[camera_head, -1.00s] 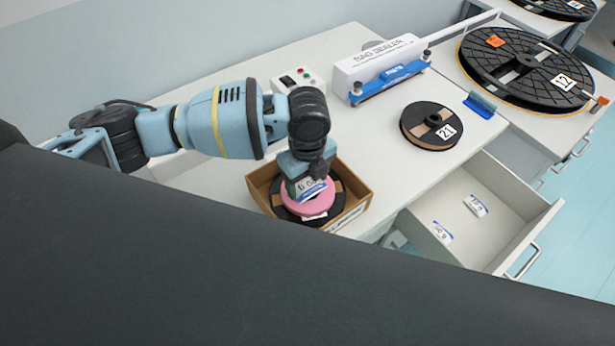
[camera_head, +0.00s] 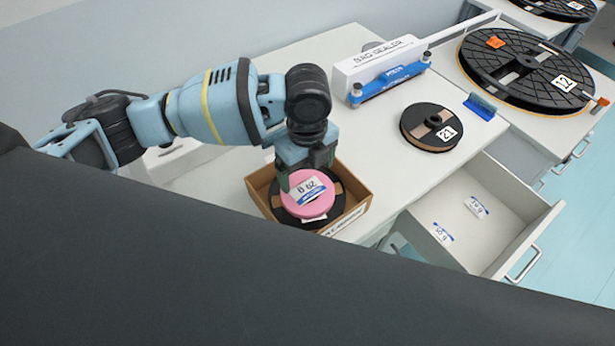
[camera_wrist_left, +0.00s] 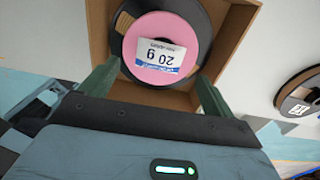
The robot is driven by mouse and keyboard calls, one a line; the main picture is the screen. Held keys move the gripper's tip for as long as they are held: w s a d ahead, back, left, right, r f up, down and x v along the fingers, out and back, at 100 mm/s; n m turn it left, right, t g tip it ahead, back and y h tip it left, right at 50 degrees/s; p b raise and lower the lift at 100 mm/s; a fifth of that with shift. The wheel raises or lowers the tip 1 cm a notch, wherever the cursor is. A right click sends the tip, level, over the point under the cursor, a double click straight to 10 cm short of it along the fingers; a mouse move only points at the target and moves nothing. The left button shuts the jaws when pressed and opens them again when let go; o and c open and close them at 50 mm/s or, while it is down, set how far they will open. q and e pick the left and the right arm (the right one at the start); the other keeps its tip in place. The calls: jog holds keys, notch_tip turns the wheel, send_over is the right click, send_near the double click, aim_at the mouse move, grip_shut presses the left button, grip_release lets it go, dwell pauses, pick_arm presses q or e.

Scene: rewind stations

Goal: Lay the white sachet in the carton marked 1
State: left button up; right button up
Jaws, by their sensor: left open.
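The white sachet (camera_head: 307,190), with a blue strip and a "20 g" print, lies flat on a pink disc (camera_head: 317,207) on a black reel inside an open cardboard carton (camera_head: 352,212). The wrist view also shows the sachet (camera_wrist_left: 160,57) on the pink disc, within the carton walls (camera_wrist_left: 238,30). A label on the carton's front is mostly cut off; I cannot read a 1 there. My left gripper (camera_head: 306,172) is open just above the sachet, its fingers apart and clear of it. My right gripper is out of view.
A blue-and-white bag sealer (camera_head: 380,65) and a black reel marked 21 (camera_head: 431,126) stand on the table. A large reel marked 12 (camera_head: 525,70) is at the right. An open drawer (camera_head: 505,190) juts out, with two more sachets inside.

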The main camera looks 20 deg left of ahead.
aim_at(308, 188)
pick_arm(q)
notch_tip(308, 188, up, 8)
jog(key=shift+f, duration=0.15)
dwell(0.6)
